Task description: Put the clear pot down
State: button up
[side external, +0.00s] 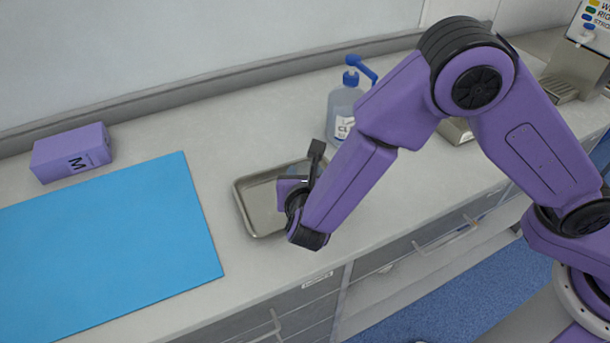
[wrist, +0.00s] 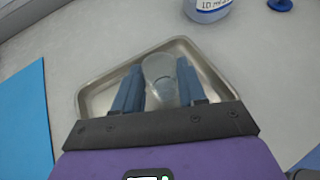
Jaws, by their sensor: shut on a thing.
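The clear pot (wrist: 160,76) is a small see-through cup between the two blue fingers of my gripper (wrist: 158,88) in the wrist view. My gripper is shut on it. The pot is over or in a shallow metal tray (wrist: 92,100); I cannot tell whether it touches the tray floor. In the side view my gripper (side external: 290,182) reaches over the same tray (side external: 243,205), and my wrist hides most of the pot.
A pump bottle (side external: 342,108) stands just behind the tray. A blue mat (side external: 110,240) lies to the left, with a purple box (side external: 72,153) behind it. The counter between mat and tray is clear. The counter's front edge is close to the tray.

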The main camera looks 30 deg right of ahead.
jog(key=shift+f, duration=0.2)
jog(key=shift+f, duration=0.1)
jog(key=o, duration=1.1)
jog(key=shift+f, duration=0.1)
jog(key=shift+o, duration=0.2)
jog(key=shift+s+a+r, duration=0.1)
jog(key=shift+s+r, duration=0.15)
jog(key=shift+r, duration=0.05)
jog(key=v, duration=1.1)
jog(key=shift+s, duration=0.2)
jog(key=shift+r, duration=0.1)
